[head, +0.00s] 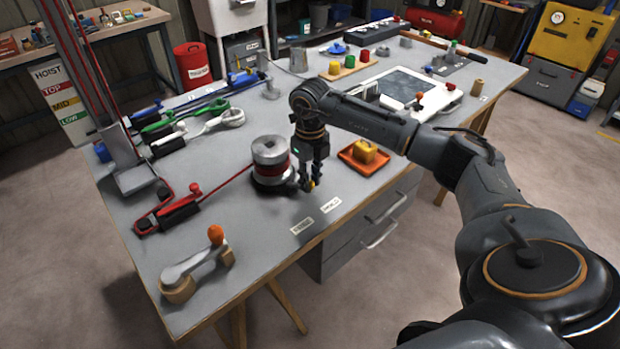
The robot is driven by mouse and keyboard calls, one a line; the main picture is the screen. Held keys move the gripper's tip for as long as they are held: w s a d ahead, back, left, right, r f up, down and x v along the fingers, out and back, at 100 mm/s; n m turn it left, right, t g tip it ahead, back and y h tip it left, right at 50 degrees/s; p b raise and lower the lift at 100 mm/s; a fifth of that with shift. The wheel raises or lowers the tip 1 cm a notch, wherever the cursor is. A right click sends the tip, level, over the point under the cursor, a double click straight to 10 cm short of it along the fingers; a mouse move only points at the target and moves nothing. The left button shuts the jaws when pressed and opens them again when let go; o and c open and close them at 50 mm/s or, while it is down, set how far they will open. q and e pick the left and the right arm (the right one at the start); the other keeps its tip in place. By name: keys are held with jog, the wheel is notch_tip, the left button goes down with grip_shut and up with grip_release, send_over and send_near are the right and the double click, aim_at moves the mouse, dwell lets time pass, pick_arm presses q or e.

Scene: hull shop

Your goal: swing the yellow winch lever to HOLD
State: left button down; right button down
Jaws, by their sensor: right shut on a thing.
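The winch (268,152), a grey drum with a red band on a dark base, stands in the middle of the grey workbench. A small piece of yellow, the winch lever (313,183), shows at the fingertips of my right gripper (306,184), just right of the winch base. My right gripper points down and is shut on the yellow lever; the fingers hide most of it. Two pale labels, one (302,226) nearer the front and one (331,205) further right, lie on the bench in front; their words are too small to read. My left gripper is not in view.
A red rope runs left from the winch to a red-handled fitting (170,208). An orange tray (367,159) with a yellow block sits right of my gripper. An orange-knobbed lever (200,262) stands at the front left. The bench between it and the labels is clear.

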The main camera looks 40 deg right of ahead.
aim_at(311, 181)
jog(key=shift+d+r, duration=0.1)
jog(key=c, duration=1.2)
grip_release()
notch_tip(311, 181, up, 12)
